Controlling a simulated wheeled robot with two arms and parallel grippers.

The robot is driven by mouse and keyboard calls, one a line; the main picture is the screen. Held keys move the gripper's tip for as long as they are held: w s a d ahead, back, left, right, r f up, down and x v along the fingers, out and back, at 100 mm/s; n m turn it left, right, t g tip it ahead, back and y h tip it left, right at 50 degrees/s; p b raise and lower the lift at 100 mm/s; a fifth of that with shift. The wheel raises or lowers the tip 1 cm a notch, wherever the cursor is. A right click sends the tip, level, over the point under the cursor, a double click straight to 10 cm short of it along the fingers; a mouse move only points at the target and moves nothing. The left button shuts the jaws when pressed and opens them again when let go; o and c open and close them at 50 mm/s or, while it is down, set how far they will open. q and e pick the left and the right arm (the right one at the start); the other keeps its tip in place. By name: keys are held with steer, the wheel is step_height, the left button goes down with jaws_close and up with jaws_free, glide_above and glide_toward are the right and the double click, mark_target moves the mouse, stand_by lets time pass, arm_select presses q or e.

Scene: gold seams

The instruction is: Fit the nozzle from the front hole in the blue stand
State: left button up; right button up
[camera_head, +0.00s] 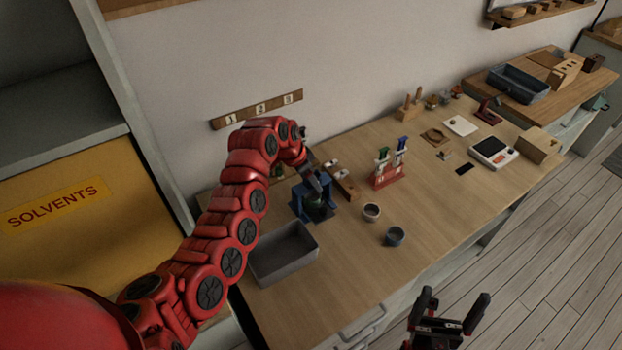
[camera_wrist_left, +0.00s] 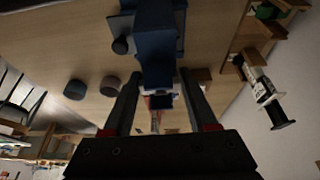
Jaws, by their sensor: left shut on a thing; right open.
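The blue stand (camera_head: 300,209) stands on the bench behind the grey tray, with a dark green part low in its middle. My left gripper (camera_head: 318,186) is over the stand, pointing down. In the left wrist view, its fingers (camera_wrist_left: 160,88) are shut on a blue part (camera_wrist_left: 157,68), which lines up with the blue body (camera_wrist_left: 154,25) of the stand. I cannot tell whether the two are joined. No nozzle can be made out clearly; the arm and fingers hide part of the stand. My right gripper (camera_head: 447,312) is open and empty, in front of the bench.
A wooden block (camera_head: 346,187) with pale pieces stands close behind the stand. A red rack (camera_head: 388,179) holds green and blue syringe-like items. Two small cups (camera_head: 371,212) (camera_head: 395,236) and a grey tray (camera_head: 283,256) are nearby. The bench front right of the cups is clear.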

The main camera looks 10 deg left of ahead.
arm_select(q)
steer(key=shift+f+b, duration=0.3)
steer(key=shift+b, duration=0.15)
stand_by(0.4)
stand_by(0.3)
steer(key=o, duration=1.4)
steer(key=shift+c, duration=0.2)
steer(key=shift+r, duration=0.1)
steer(key=shift+b+v, duration=0.3)
steer(key=shift+v, duration=2.2)
